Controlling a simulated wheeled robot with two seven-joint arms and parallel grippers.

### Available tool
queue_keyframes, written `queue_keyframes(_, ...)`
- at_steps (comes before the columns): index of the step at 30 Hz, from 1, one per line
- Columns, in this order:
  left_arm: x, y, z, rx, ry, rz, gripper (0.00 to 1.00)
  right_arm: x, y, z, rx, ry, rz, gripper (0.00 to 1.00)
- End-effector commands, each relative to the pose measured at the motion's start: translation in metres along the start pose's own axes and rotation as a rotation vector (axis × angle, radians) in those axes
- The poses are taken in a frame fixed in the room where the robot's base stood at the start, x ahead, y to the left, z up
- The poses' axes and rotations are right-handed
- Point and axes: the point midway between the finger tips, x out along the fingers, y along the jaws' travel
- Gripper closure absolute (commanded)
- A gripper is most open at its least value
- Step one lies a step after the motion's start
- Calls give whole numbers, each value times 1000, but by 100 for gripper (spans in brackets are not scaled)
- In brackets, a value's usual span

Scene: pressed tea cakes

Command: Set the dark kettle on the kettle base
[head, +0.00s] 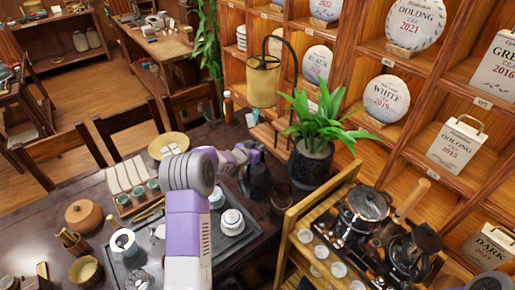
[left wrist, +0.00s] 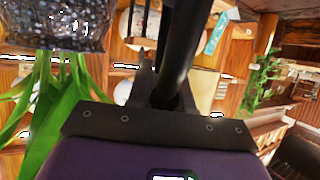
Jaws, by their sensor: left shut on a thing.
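My left gripper (head: 250,154) reaches in over the dark table and is shut on a dark thing, which looks like the dark kettle (head: 255,181). The kettle appears upright, left of the potted plant; I cannot tell whether it touches the table. In the left wrist view a black bar, perhaps its handle (left wrist: 180,50), rises from between the fingers (left wrist: 163,98); the kettle's body is not clear there. I cannot pick out the kettle base with certainty. My right gripper is not in view.
A wooden cart (head: 291,222) at the right bears a steel kettle (head: 364,206), a dark-lidded pot (head: 408,256) and several small cups. A potted plant (head: 312,163) stands between table and shelves.

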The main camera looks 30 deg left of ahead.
Motion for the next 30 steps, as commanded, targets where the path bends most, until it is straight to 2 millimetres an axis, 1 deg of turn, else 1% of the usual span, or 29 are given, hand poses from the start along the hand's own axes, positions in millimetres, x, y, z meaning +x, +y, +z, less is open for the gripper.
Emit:
queue_keyframes(1,0,0,-5,1,11,0,100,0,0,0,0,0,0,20)
queue_keyframes(11,0,0,-5,1,11,0,100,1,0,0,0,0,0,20)
queue_keyframes(30,4,0,4,1,10,0,100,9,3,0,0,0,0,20)
